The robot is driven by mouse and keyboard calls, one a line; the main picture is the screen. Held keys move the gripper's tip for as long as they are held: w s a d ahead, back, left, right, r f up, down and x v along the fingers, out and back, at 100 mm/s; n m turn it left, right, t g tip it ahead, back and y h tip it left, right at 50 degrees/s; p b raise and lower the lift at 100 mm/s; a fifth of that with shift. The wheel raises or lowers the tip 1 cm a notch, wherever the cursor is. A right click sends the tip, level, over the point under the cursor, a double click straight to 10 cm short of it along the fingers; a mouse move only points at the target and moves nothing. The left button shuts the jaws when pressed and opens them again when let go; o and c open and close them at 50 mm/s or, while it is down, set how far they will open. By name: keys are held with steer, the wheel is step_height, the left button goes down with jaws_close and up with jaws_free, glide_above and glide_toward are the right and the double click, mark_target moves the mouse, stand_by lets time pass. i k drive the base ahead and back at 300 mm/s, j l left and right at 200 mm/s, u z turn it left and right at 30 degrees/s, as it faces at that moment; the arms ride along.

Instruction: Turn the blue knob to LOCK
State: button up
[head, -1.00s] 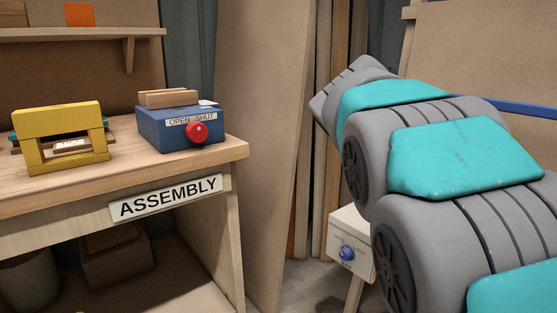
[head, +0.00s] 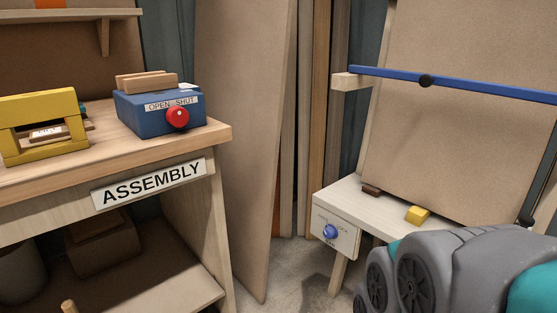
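The blue knob (head: 331,232) is on the pale front panel (head: 348,233) of a low wooden stand at centre right. Small lettering surrounds the knob, too small to read surely. My arm, grey and teal, fills the lower right corner, to the right of the knob and in front of the stand. My gripper is not in the picture, so whether it is open or shut does not show.
A blue bar (head: 465,86) crosses above the stand before a tall board. A yellow block (head: 417,214) and a brown block (head: 371,190) lie on the stand. Left is the ASSEMBLY bench (head: 205,143) with a blue box (head: 150,121) bearing a red knob (head: 177,117). Floor shows between them.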

mark_target(330, 232)
steer(key=j+z, duration=0.55)
steer(key=z, duration=0.15)
steer(key=k+j+z, duration=0.15)
steer(key=z, duration=0.2)
